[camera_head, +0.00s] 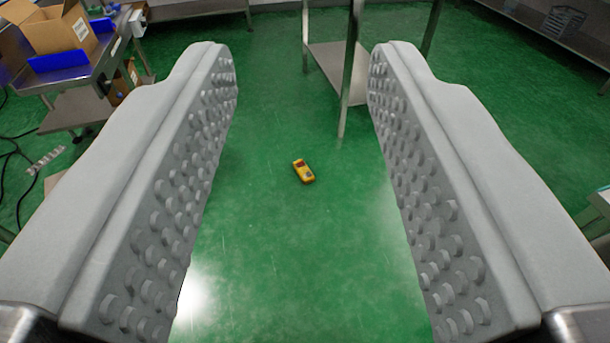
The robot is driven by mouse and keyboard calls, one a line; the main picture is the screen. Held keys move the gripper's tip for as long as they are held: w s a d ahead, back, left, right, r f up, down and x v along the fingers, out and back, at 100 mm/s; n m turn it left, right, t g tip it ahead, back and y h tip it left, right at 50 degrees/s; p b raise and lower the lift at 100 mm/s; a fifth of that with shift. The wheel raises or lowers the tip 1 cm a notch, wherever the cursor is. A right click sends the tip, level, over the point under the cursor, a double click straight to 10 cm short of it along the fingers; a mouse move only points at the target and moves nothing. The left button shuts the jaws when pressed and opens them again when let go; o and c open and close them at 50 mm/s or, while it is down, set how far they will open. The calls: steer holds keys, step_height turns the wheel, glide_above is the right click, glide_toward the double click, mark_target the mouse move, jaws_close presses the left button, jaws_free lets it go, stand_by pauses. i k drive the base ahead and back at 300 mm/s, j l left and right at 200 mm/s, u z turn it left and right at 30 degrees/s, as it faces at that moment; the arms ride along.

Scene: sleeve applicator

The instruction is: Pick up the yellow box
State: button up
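A small yellow box (303,171) with dark patches on its top lies on the green floor, near the middle of the view. It looks slightly turned. My gripper (303,75) is open, with its two grey studded fingers wide apart on the left and right. Nothing is held between the fingers. The box shows through the gap between them, well away from the fingers and below them.
A metal table (335,62) stands behind the box, with a leg close to the right finger. At the far left a cardboard box (62,30) sits on a metal bench. Black cables (22,155) lie on the floor at left. The floor around the yellow box is clear.

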mark_target(301, 172)
steer(key=i+j, duration=0.1)
steer(key=i, duration=1.35)
steer(key=i+j+z, duration=0.1)
steer(key=i, duration=0.65)
